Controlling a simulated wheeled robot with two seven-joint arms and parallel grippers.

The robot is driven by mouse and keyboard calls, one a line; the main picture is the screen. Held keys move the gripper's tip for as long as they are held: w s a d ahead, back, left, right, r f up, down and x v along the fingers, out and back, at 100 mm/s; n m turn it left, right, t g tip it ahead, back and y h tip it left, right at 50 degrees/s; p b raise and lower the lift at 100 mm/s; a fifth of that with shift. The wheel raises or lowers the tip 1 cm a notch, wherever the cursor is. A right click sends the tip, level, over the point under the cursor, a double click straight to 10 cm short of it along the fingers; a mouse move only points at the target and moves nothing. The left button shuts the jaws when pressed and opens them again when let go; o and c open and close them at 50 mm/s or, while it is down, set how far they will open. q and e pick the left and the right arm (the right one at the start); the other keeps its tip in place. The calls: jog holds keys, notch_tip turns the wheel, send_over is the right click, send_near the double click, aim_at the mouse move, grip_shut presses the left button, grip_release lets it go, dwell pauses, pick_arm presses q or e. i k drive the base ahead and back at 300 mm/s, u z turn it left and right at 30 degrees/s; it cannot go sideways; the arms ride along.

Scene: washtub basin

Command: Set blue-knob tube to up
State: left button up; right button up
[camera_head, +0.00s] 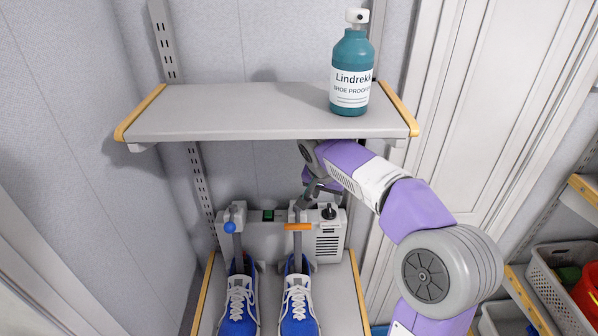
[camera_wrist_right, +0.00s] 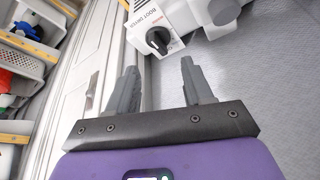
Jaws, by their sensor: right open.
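The blue knob (camera_head: 229,227) is at the side of the left tube (camera_head: 239,247) of a grey boot dryer (camera_head: 262,238). This tube runs down into the left blue shoe (camera_head: 240,305). The right tube has an orange handle (camera_head: 298,227) and runs down into the right blue shoe (camera_head: 298,308). My right gripper (camera_head: 312,196) is above the right tube, to the right of the blue knob and apart from it. In the right wrist view its jaws (camera_wrist_right: 160,75) are open and empty, with the dryer's corner and black dial (camera_wrist_right: 158,41) beyond them.
A shelf (camera_head: 230,112) overhangs the dryer, with a teal bottle (camera_head: 351,70) on its right side. The shoes stand on a lower shelf. A green switch (camera_head: 268,215) is on the dryer. A white basket (camera_head: 560,285) stands at the far right.

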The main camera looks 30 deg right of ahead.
aim_at(229, 227)
jog(key=k, duration=1)
